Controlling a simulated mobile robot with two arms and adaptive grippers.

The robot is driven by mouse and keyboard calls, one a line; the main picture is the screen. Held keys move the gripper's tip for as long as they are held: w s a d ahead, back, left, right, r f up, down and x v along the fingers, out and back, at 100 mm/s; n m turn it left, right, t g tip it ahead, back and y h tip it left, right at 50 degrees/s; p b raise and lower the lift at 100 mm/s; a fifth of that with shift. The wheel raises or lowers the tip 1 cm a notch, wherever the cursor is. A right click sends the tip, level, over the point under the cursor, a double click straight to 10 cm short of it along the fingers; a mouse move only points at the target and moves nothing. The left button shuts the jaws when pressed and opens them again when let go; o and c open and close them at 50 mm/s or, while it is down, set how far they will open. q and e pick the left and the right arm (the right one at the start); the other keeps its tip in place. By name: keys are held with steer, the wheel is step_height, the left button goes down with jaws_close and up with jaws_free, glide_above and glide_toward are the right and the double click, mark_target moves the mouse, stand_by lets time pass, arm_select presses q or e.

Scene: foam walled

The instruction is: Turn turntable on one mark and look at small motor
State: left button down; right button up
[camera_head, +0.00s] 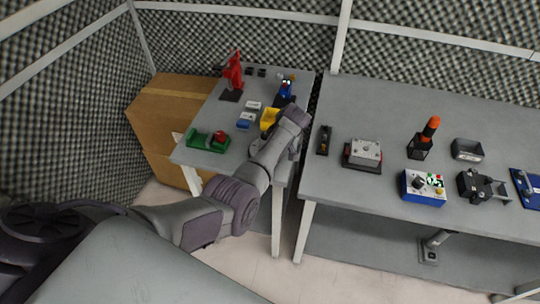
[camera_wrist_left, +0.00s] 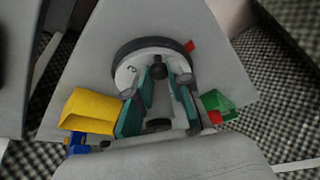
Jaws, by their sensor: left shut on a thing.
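The turntable (camera_wrist_left: 124,72) is a round pale disc with a dark rim, on the grey table in the left wrist view. A dark printed mark shows on its left part, and a red piece (camera_wrist_left: 189,46) sits at its rim. My left gripper (camera_wrist_left: 160,78) is over the disc, its teal-padded fingers closed around a small dark upright part (camera_wrist_left: 158,67). In the head view my left arm hides most of the turntable (camera_head: 284,151) and the fingers. I cannot tell whether the dark part is a knob or the small motor. My right gripper is not in view.
Near the turntable are a yellow bin (camera_head: 268,118), a green tray (camera_head: 201,139) with a red piece, and a red upright object (camera_head: 233,72). The right table (camera_head: 345,205) holds a grey box (camera_head: 365,151), a blue control box (camera_head: 422,188) and other devices. A gap separates the tables.

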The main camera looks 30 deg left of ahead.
arm_select(q)
steer(key=shift+w+d+n+b, duration=0.15)
steer(key=shift+w+n+b, duration=0.15)
steer(key=shift+n+b, duration=0.45)
steer(key=c, duration=1.1)
jaws_free()
steer(key=shift+g, duration=0.3)
steer(key=v, duration=1.2)
steer(key=shift+d, duration=0.15)
steer(key=shift+f, duration=0.1)
